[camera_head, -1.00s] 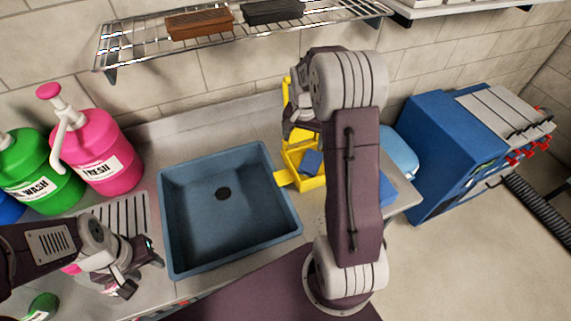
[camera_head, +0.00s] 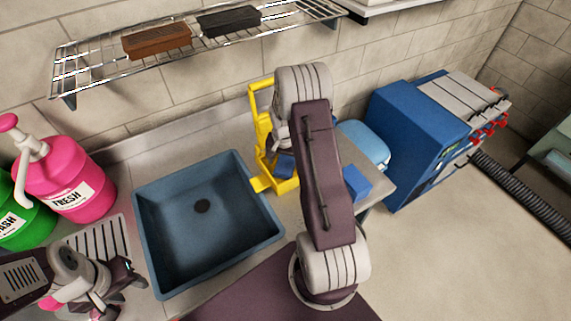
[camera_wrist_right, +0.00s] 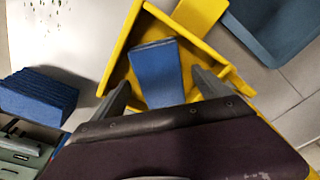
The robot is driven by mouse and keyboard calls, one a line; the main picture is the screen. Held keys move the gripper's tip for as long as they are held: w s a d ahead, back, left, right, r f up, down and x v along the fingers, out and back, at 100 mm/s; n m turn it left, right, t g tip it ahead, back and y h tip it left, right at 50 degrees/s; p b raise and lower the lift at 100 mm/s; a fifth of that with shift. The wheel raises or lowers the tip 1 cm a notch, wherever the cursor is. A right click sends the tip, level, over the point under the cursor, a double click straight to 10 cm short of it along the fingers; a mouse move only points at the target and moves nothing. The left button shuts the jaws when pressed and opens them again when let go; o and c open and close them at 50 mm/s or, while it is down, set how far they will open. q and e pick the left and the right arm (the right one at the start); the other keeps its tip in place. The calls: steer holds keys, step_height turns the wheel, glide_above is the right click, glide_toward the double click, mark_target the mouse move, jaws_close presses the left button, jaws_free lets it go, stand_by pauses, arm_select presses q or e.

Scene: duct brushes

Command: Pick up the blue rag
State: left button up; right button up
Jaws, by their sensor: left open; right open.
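A flat blue piece, which looks like the blue rag (camera_wrist_right: 157,72), sits inside a yellow caddy (camera_wrist_right: 115,67) in the right wrist view. In the head view the blue rag (camera_head: 285,166) shows in the yellow caddy (camera_head: 262,130) beside the sink, partly covered by my right arm. My right gripper (camera_wrist_right: 160,80) is open, with one finger on each side of the blue rag and nothing clearly gripped. Its depth relative to the rag is hard to tell. My left gripper (camera_head: 135,275) is open over the left counter, far from the rag.
A blue sink (camera_head: 205,225) lies between my arms. Another blue block (camera_head: 357,183) stands right of the caddy; it also shows in the right wrist view (camera_wrist_right: 38,97). A pink jug (camera_head: 65,180) stands at left. A wire rack (camera_head: 100,58) hangs above. A blue machine (camera_head: 415,130) stands right.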

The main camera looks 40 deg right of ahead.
mark_target(286, 162)
steer(key=shift+w+f, duration=0.1)
steer(key=c, duration=1.5)
steer(key=shift+o, duration=0.2)
steer(key=shift+r, duration=0.6)
step_height(286, 162, up, 3)
steer(key=shift+b, duration=0.5)
steer(key=s+d+r+b, duration=0.1)
steer(key=s+d+r, duration=0.3)
steer(key=s+r, duration=0.3)
steer(key=s, duration=0.4)
steer(key=shift+b, duration=0.3)
steer(key=o, duration=0.8)
steer(key=c, duration=0.6)
